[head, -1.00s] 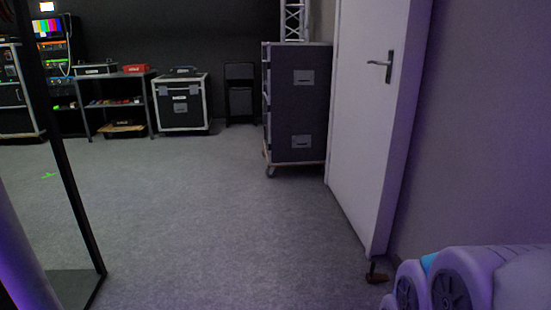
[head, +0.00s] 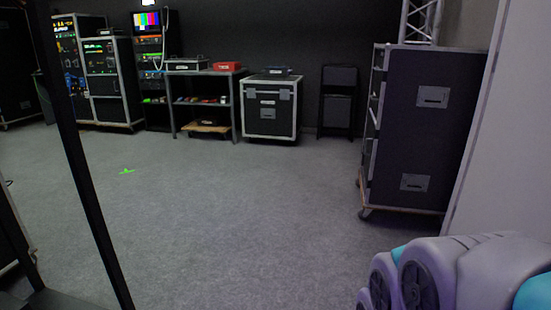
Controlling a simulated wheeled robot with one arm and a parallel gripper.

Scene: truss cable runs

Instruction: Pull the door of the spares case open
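Several black cases with metal edges are in the head view, and I cannot tell for sure which is the spares case. A low case (head: 270,122) with silver edges and a small white label stands at the back wall, its front shut. A tall wheeled case (head: 412,145) stands at the right, with two recessed handles on the side facing me; its narrower left side shows shelf-like edges. A case with pale edges (head: 112,85) stands at the back left beside equipment racks. The labels are too small to read. My folded arm shows at the lower right; my gripper is not in view.
A dark post (head: 85,180) stands close on the left. A shelf table (head: 204,100) with a red box (head: 227,66) and a folded chair (head: 338,98) are along the back wall. A pale panel (head: 490,150) is close on the right.

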